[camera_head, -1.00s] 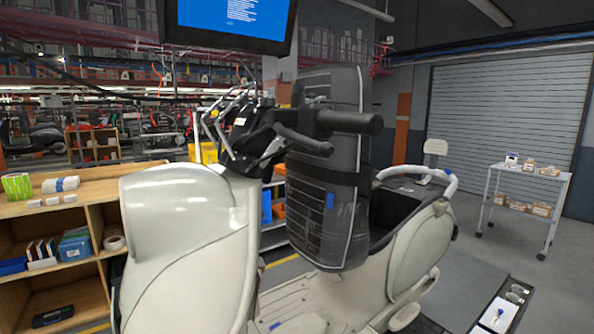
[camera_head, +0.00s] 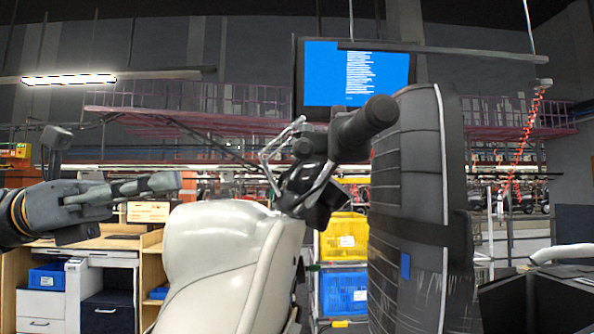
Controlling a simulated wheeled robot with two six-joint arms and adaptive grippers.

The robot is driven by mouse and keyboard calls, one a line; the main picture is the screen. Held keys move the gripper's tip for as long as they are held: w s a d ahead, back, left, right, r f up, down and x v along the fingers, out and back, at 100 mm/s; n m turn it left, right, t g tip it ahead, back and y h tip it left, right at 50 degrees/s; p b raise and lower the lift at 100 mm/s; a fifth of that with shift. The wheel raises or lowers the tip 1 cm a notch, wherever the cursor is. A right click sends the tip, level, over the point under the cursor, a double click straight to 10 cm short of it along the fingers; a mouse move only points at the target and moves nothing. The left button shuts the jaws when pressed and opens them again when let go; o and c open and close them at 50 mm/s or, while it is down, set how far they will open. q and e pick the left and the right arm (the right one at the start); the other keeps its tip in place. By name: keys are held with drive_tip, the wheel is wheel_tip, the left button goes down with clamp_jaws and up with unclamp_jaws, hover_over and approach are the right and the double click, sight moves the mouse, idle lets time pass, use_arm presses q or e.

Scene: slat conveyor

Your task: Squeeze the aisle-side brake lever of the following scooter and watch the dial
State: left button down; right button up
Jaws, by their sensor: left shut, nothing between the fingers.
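The scooter shows its cream front shield (camera_head: 222,262) at the lower centre of the head view. Its dark handlebar grip (camera_head: 366,118) points up and right, beside a tall black ribbed pad (camera_head: 418,220). A thin dark lever (camera_head: 322,182) shows below the grip. Silver bars (camera_head: 280,148) rise left of the grip. The dark handlebar centre (camera_head: 305,192) is seen from the side, and no dial face can be read. My left gripper (camera_head: 168,183) is shut and empty, left of the handlebar and apart from it. My right gripper is out of view.
A monitor (camera_head: 357,74) with a blue screen hangs above the handlebar. Yellow (camera_head: 343,237) and blue (camera_head: 345,294) bins stand behind the scooter. A wooden bench (camera_head: 84,246) with drawers is at the left. Open air lies between my left gripper and the handlebar.

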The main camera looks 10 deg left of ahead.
use_arm(q)
drive_tip(key=p, duration=1.3)
approach(308, 151)
drive_tip(key=w+d+r, duration=0.2)
drive_tip(key=w+d, duration=0.2)
drive_tip(key=w, duration=0.2)
drive_tip(key=shift+r, duration=0.1)
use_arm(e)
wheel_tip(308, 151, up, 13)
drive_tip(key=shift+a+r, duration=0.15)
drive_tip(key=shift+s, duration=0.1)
